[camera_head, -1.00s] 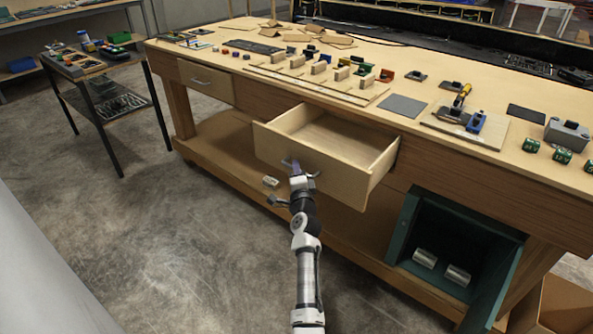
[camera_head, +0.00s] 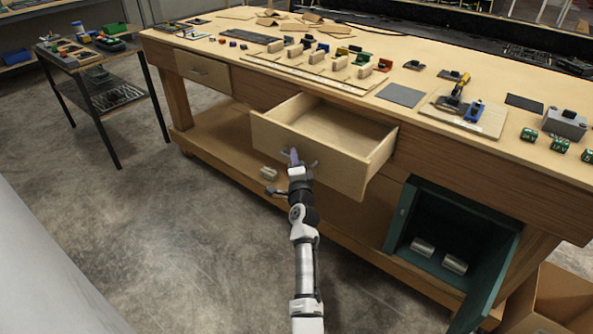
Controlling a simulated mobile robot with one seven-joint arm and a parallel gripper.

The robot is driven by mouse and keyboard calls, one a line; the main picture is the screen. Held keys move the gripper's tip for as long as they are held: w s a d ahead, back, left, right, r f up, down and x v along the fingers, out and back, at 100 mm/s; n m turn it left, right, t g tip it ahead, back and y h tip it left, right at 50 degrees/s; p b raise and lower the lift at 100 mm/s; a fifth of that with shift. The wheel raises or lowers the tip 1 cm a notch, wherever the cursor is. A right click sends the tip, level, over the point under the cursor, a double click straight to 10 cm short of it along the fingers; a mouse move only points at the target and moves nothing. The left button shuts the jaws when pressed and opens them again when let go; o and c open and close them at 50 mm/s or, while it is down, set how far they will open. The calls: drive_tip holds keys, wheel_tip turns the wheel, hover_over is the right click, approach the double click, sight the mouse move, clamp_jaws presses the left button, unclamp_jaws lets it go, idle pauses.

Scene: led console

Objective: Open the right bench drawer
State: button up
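The right bench drawer (camera_head: 312,153) is pulled well out of the wooden bench (camera_head: 445,160), and its inside looks empty. Its handle is mostly hidden behind my gripper. My gripper (camera_head: 293,158) is at the drawer's front panel, around the handle's place. The fingers are too small and overlapped to tell whether they are shut on the handle.
A green cabinet (camera_head: 402,222) under the bench stands open with two metal cylinders inside. A cardboard box (camera_head: 555,295) is at the lower right. Blocks and tools lie on the bench top. A small side table (camera_head: 82,65) stands left. The floor before the bench is clear.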

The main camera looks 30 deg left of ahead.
drive_tip(key=v, duration=1.3)
drive_tip(key=shift+s+d, duration=0.25)
